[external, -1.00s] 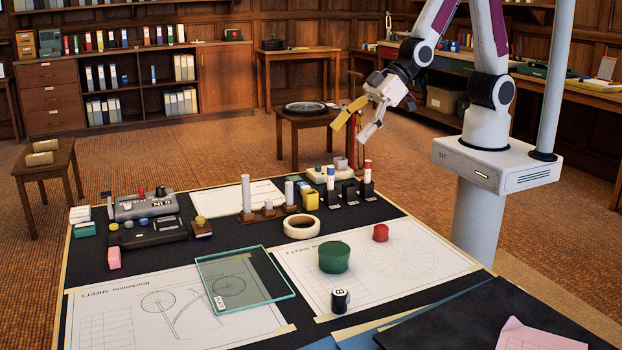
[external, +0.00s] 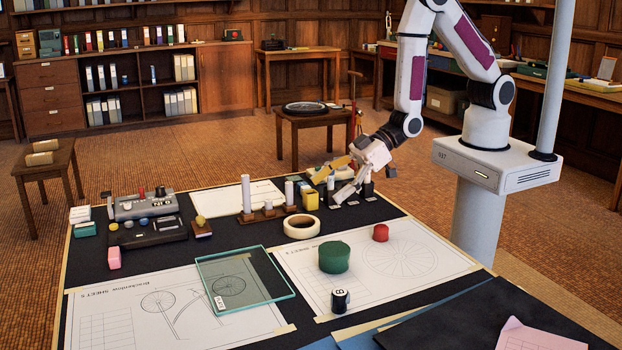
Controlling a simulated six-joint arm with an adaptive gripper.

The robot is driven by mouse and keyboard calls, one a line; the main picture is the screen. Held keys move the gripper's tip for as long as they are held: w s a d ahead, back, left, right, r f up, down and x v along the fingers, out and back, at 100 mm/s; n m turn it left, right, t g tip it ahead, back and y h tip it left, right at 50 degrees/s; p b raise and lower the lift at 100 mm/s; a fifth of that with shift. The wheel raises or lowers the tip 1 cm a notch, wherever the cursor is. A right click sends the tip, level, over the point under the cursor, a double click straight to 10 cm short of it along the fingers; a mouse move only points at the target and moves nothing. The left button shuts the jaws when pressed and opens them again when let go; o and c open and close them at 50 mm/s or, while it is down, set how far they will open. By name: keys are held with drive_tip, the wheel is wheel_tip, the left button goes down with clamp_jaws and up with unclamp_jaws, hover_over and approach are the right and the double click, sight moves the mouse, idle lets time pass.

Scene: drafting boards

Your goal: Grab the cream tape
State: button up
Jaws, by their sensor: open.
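The cream tape (external: 288,229) is a ring-shaped roll lying flat on the dark drafting board, near the middle of the external view. Its open centre faces up. My gripper (external: 334,184) is open and empty, above and to the right of the tape. One finger looks yellow and the other pale grey. The fingers point down and to the left, in front of the small stands at the back of the board. The gripper is apart from the tape.
A yellow block (external: 310,200) and a wooden stand (external: 267,213) with pale cylinders are close behind the tape. White drawing sheet (external: 440,262) has bare room at right.

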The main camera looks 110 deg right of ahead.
approach(305, 221)
drive_tip(key=shift+w+d+f+t, duration=0.15)
drive_tip(key=shift+w+f+t, duration=0.15)
drive_tip(key=shift+w+f, duration=0.35)
drive_tip(key=shift+x, duration=1.3)
drive_tip(key=shift+a+x, duration=0.2)
drive_tip(key=shift+x, duration=2.35)
drive_tip(key=c, duration=1.2)
